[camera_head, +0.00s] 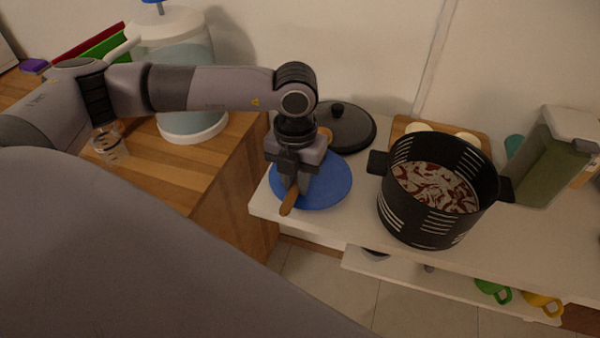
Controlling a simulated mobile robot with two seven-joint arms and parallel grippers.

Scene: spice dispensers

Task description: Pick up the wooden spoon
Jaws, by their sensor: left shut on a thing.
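The wooden spoon (289,203) is at my left gripper (296,184), over a blue plate (335,187). My left gripper points down and is shut on the spoon. One end of the spoon sticks out in front of the jaws, past the plate's near edge. Another brown piece shows behind the gripper, and the middle is hidden by the gripper. I cannot tell whether the spoon touches the plate. My right gripper is not in view.
A black pot (428,222) with red and white contents stands right of the plate. A black lid (347,131) lies behind it. A glass dispenser (186,62) stands on the wooden counter at left. A green-filled container (552,160) is at far right. Mugs sit on a lower shelf.

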